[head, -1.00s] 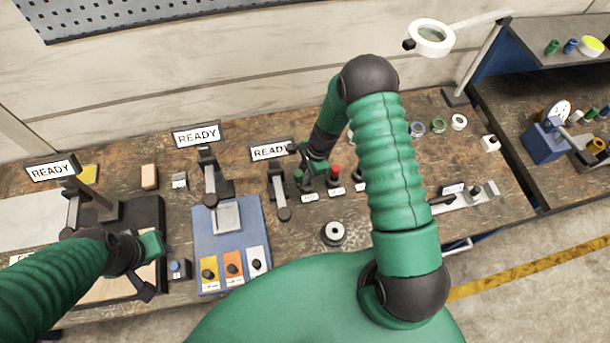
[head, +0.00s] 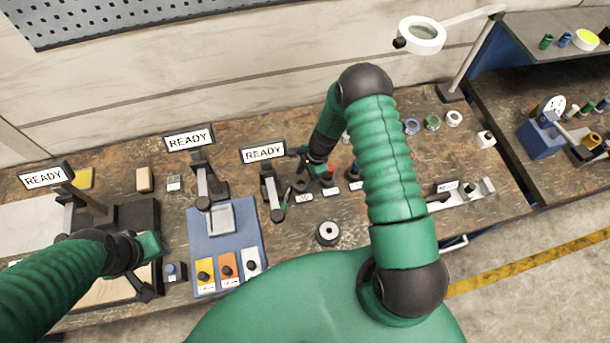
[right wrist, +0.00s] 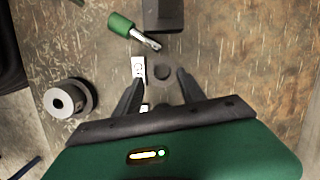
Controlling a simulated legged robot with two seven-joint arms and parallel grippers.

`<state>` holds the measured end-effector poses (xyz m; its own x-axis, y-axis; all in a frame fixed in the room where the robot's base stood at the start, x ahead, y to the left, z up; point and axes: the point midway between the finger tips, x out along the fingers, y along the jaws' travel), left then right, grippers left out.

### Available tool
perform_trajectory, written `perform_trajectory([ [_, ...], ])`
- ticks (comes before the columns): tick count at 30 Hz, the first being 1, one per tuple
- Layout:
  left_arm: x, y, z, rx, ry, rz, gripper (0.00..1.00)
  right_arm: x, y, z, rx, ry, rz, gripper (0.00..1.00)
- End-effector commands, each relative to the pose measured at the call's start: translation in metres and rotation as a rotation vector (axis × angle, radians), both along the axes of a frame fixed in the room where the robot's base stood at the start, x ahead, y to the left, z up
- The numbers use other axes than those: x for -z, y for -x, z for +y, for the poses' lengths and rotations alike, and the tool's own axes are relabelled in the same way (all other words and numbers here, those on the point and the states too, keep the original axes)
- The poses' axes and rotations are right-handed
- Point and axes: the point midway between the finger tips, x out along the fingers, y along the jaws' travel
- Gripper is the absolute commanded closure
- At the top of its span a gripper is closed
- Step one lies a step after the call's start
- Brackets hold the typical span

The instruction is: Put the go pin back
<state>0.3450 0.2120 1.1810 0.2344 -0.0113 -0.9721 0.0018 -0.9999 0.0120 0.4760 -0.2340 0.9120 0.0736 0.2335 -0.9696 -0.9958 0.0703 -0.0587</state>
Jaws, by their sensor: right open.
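The green-handled go pin (right wrist: 122,25) lies on its side on the bench in the right wrist view, its metal shaft pointing right. It shows small in the head view (head: 285,203), beside a black-armed stand (head: 271,192). A dark round socket (right wrist: 162,71) sits between my right fingertips, with a white label (right wrist: 138,69) beside it; it looks empty. My right gripper (right wrist: 159,79) is open, apart from the pin; the head view shows it (head: 307,178) close to the red pin (head: 328,176). My left gripper (head: 143,280) hangs over the left fixture, its jaw state unclear.
A grey ring with a white centre (head: 328,233) stands at the bench front, also in the right wrist view (right wrist: 68,99). A blue plate (head: 231,223) lies to the left. READY signs (head: 263,152) stand behind. My right forearm hides part of the bench.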

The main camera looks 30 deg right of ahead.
Motion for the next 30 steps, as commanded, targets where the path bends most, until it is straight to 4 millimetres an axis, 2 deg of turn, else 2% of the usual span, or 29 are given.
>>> perform_trajectory([
  [5, 0.003, 0.0, -0.001, 0.002, 0.001, -0.001, 0.64, -0.008, -0.001, -0.001, -0.001, -0.005, -0.003, 0.53],
  [8, 0.008, 0.0, -0.001, 0.003, 0.0, -0.001, 0.64, -0.028, 0.001, -0.005, 0.001, 0.0, -0.004, 0.53],
  [15, 0.019, 0.0, -0.001, 0.002, 0.001, -0.001, 0.64, -0.089, 0.007, -0.015, 0.001, 0.004, -0.007, 0.53],
  [18, 0.021, 0.0, -0.001, 0.002, 0.0, -0.001, 0.64, -0.106, 0.008, -0.019, 0.001, 0.003, -0.005, 0.53],
  [21, 0.021, 0.0, -0.001, 0.001, 0.0, 0.0, 0.64, -0.114, 0.009, -0.024, 0.001, 0.0, -0.002, 0.53],
  [26, 0.023, 0.0, -0.001, 0.002, 0.0, -0.001, 0.64, -0.116, 0.009, -0.026, -0.011, 0.002, -0.004, 0.53],
  [29, 0.041, -0.001, -0.001, 0.002, 0.001, -0.001, 0.64, -0.118, 0.018, -0.017, -0.163, 0.042, -0.04, 0.53],
  [30, 0.053, -0.001, -0.001, 0.002, 0.001, -0.001, 0.64, -0.121, 0.026, -0.009, -0.281, 0.076, -0.067, 0.53],
])
